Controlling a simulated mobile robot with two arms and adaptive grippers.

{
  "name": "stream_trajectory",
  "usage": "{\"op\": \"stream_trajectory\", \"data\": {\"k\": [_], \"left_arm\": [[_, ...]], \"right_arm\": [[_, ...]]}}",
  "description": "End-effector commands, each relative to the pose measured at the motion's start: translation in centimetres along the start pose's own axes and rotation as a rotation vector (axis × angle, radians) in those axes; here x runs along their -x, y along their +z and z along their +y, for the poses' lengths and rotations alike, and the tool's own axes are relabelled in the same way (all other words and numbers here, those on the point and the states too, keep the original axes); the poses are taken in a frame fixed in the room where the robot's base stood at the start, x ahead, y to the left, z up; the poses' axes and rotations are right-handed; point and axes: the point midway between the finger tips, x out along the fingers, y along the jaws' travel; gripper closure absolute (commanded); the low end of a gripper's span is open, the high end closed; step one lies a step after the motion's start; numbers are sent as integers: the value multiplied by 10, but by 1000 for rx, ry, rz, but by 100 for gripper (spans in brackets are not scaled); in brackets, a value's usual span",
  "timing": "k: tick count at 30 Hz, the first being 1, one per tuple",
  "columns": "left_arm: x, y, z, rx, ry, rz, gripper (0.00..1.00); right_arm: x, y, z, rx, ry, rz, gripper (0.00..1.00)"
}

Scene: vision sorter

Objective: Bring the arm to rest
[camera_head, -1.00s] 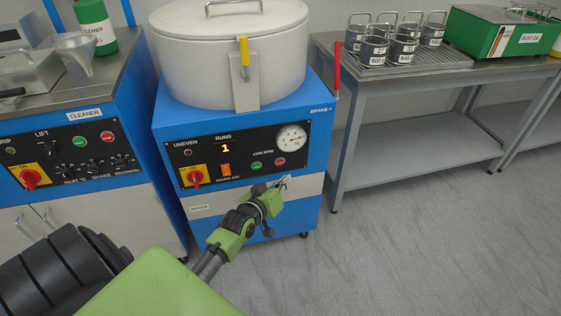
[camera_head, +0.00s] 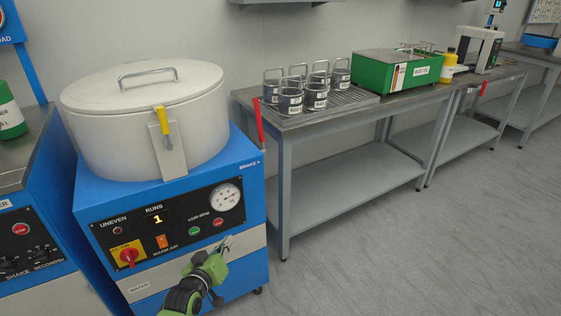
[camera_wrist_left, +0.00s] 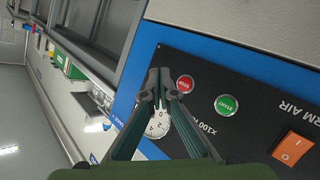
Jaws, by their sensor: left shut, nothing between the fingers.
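My left arm, green and dark grey, comes in at the bottom of the head view. Its left gripper (camera_head: 225,242) is shut and empty, in front of the lower part of the blue spinner machine's (camera_head: 259,196) front, below the round gauge (camera_head: 225,196). In the left wrist view the two fingertips (camera_wrist_left: 160,78) meet in front of the black control panel (camera_wrist_left: 236,82), overlapping the gauge (camera_wrist_left: 157,124) and lying left of the red stop button (camera_wrist_left: 185,84). I cannot tell whether they touch the panel. My right gripper is not in view.
The machine has a closed white lid (camera_head: 140,82), a yellow latch (camera_head: 162,120) and a red brake lever (camera_head: 259,122). To its right, a grey bench (camera_head: 300,124) holds several dark baskets (camera_head: 291,98) and a green box (camera_head: 389,75). Open floor (camera_head: 400,260) lies at the right.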

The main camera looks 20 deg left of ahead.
Motion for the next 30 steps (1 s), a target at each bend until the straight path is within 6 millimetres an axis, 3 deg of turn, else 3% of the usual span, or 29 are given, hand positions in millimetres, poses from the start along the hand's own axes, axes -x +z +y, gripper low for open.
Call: {"op": "stream_trajectory", "data": {"k": [4, 8, 12, 16, 21, 30], "left_arm": [[4, 6, 4, -16, 1, -22, 100], [26, 38, 20, -99, 0, -143, 100], [82, 91, 43, -265, -5, -367, 100], [142, 126, 55, -406, -16, -559, 100], [200, 145, 59, -515, -29, -717, 100], [276, 155, 60, -626, -45, -900, 100]], "right_arm": [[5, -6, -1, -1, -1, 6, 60], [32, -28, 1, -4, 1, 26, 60], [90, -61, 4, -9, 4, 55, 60], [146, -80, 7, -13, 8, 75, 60], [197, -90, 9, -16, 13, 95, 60], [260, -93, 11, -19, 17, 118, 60]]}}
